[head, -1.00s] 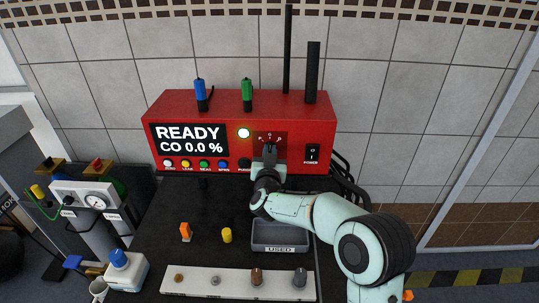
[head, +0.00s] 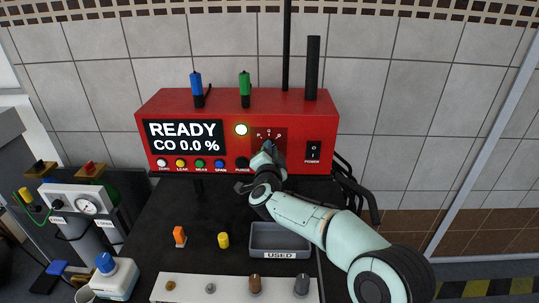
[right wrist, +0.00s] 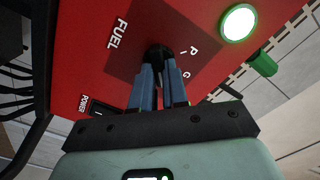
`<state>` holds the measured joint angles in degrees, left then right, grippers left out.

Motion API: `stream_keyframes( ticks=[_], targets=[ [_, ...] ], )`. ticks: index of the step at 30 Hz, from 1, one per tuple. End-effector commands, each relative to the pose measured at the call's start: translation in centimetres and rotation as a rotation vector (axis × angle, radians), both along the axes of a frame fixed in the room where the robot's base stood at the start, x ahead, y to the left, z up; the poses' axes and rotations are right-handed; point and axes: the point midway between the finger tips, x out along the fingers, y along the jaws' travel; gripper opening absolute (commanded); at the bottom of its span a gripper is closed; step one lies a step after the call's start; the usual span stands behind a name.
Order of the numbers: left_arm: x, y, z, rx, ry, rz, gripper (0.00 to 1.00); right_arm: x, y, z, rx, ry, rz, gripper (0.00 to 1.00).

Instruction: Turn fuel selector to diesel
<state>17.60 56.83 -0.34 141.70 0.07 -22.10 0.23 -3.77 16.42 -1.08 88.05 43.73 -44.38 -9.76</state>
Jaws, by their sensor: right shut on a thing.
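The red analyser (head: 300,105) stands against the tiled wall and reads READY, CO 0.0 %. Its dark red fuel panel (head: 261,132) carries small letters above the selector. In the right wrist view, the word FUEL and the letters P and G show on the panel (right wrist: 134,45). The black fuel selector knob (right wrist: 157,51) is mostly hidden between my fingers. My right gripper (head: 268,147) is shut on it, and its blue-grey fingers (right wrist: 158,75) straddle the knob in the wrist view. The knob's pointer direction cannot be told. My left gripper is not in view.
A power switch (head: 313,151) is right of the gripper; a PURGE knob (head: 242,164) is left. A lit green-white lamp (head: 241,129) is above left. A grey USED tray (head: 280,254) lies under my forearm. Orange (head: 179,236) and yellow (head: 223,240) pieces stand on the dark bench.

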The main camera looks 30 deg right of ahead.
Motion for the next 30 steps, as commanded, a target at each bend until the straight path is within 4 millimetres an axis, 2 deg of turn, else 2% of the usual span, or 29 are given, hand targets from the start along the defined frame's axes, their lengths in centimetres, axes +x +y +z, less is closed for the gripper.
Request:
stream_keyframes(
  ticks=[20, 21, 22, 23, 30],
  targets=[
    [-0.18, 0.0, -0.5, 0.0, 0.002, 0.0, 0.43, 0.0, 0.04, -0.01, 0.053, -0.032, 0.001, 0.0],
    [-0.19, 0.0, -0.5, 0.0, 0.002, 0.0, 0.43, 0.0, 0.03, 0.0, 0.053, -0.032, 0.001, 0.27],
    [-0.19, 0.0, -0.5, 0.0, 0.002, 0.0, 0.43, 0.0, 0.04, -0.01, 0.053, -0.032, 0.001, 0.37],
    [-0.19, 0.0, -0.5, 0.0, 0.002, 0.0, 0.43, 0.0, 0.04, -0.01, 0.052, -0.031, 0.001, 0.39],
    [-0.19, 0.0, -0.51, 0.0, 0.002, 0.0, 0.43, -0.01, 0.02, -0.01, 0.051, -0.03, 0.001, 0.39]
  ],
)
